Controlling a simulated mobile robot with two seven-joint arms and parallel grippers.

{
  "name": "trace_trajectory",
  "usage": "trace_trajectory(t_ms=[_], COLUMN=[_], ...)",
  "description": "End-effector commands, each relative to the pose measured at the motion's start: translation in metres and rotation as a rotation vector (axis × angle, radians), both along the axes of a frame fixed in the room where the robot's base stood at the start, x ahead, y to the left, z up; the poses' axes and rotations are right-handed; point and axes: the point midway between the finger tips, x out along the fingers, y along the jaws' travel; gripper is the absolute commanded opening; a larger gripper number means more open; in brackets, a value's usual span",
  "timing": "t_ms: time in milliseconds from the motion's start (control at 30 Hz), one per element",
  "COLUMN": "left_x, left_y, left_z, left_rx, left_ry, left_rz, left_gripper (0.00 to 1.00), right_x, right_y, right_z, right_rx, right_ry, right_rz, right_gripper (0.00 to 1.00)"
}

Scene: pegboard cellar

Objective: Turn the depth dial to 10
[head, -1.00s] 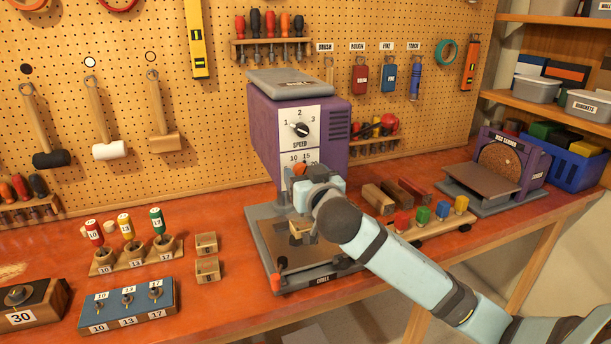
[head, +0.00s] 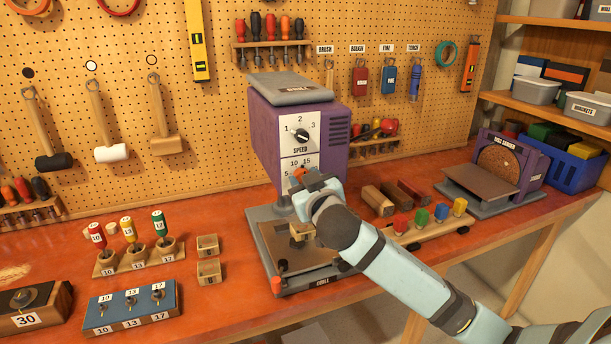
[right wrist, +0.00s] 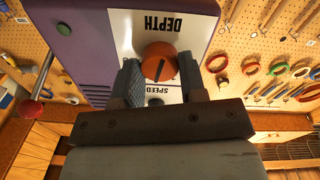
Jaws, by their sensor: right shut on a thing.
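The drill press (head: 258,132) is purple with a white front panel. Its orange depth dial (head: 299,172) sits low on the panel under the SPEED knob (head: 301,135), with the numbers 5, 10 and 15 showing around it. My right gripper (head: 306,180) is at the dial and hides part of it. In the right wrist view the depth dial (right wrist: 159,60) is between the two fingers of my right gripper (right wrist: 160,76), which are shut on its sides. The DEPTH label appears upside down there. The dial's pointed-to number cannot be read. My left gripper is not in view.
The drill's base plate (head: 262,218) lies below my right arm. A red-knobbed lever (right wrist: 31,109) stands beside the drill in the wrist view. A rack of coloured pegs (head: 430,228) and a disc sander (head: 510,165) stand to the right. Small wooden boxes (head: 208,245) stand left.

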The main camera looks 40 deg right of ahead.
Motion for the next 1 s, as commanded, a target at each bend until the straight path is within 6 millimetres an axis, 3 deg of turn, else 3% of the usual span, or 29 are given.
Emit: trace_trajectory(t_ms=[500,1000], left_x=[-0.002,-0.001], left_y=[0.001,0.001], left_z=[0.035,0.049], left_rx=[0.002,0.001], left_ry=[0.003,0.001], left_rz=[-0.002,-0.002], left_gripper=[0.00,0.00], right_x=[0.000,0.000], right_y=[0.000,0.001], right_z=[0.002,0.000], right_rx=[-0.417,-0.582], right_ry=[0.103,0.141], right_rz=[0.000,0.001], right_gripper=[0.15,0.15])
